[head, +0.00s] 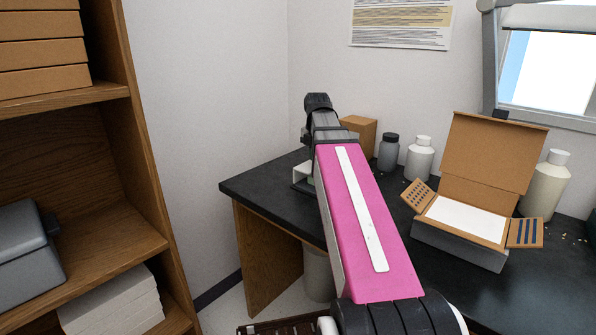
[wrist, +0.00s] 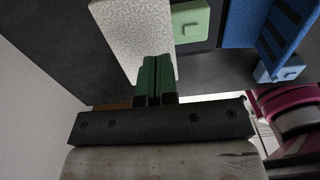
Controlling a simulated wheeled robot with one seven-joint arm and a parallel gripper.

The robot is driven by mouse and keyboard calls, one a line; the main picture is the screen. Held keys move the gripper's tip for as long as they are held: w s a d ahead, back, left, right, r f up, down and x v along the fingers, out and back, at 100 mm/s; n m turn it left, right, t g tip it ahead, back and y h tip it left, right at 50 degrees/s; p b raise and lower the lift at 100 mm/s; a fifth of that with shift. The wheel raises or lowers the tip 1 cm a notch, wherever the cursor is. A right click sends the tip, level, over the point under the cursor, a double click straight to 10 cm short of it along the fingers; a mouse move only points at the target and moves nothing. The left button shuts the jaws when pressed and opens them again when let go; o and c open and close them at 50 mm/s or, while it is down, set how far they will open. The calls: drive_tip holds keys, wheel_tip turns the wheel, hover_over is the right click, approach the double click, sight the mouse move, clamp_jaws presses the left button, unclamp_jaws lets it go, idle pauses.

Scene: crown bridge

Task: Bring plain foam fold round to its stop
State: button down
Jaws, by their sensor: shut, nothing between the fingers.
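In the wrist view, a pale speckled panel (wrist: 128,30), which looks like the plain foam fold, stands just beyond my gripper (wrist: 156,62). The gripper's green fingers are shut with nothing between them. Their tips overlap the panel's lower right part in the picture; I cannot tell whether they touch it. In the head view my pink arm reaches to the desk's back left corner, and the fingers are hidden. A pale greenish piece (head: 302,172) shows beside the arm, mostly hidden. I cannot tell whether it belongs to the fold's assembly.
A green block (wrist: 190,22) and a blue ridged piece (wrist: 288,30) lie right of the panel. On the dark desk (head: 262,180) stand an open cardboard box (head: 490,150), bottles (head: 419,160) and a small carton (head: 360,130). A wooden shelf (head: 130,185) is at left.

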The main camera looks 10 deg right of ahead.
drive_tip(key=shift+r, duration=2.4)
